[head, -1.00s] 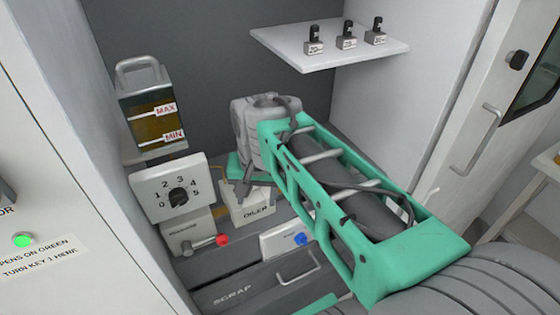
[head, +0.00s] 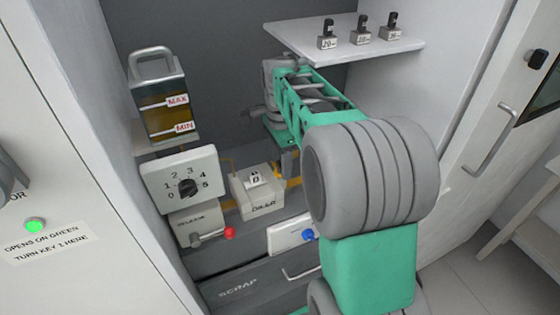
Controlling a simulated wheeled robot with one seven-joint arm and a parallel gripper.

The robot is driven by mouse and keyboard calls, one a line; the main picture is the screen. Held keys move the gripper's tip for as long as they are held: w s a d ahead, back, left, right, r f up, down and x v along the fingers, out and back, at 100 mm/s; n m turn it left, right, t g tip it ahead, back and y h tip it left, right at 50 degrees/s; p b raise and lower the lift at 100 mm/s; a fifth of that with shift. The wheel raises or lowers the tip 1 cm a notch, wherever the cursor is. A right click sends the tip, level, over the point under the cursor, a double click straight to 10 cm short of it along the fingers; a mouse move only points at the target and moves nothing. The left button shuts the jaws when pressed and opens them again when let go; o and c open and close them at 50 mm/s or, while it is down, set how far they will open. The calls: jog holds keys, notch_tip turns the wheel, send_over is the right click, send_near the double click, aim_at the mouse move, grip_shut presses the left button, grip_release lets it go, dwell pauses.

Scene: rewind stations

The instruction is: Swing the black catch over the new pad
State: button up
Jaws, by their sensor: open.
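I cannot make out a black catch for certain. A cream block marked OILER (head: 262,200) stands low in the bay, with a small white piece (head: 254,179) with dark marks on its top. I cannot tell whether that piece is the new pad. My gripper (head: 288,162) hangs beyond my green and grey arm, just right of and behind the oiler block. It is open and looks empty and apart from the block. Its fingertips are small and partly hidden by my arm.
A dial (head: 187,186) and a red-tipped lever (head: 229,232) stand left of the oiler. An oil tank (head: 162,108) is above. A blue knob (head: 309,234) and the SCRAP drawer (head: 238,290) are below. A shelf (head: 360,52) holds three small black-topped pieces.

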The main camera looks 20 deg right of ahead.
jog(key=shift+c, duration=0.2)
grip_shut()
dwell(0.3)
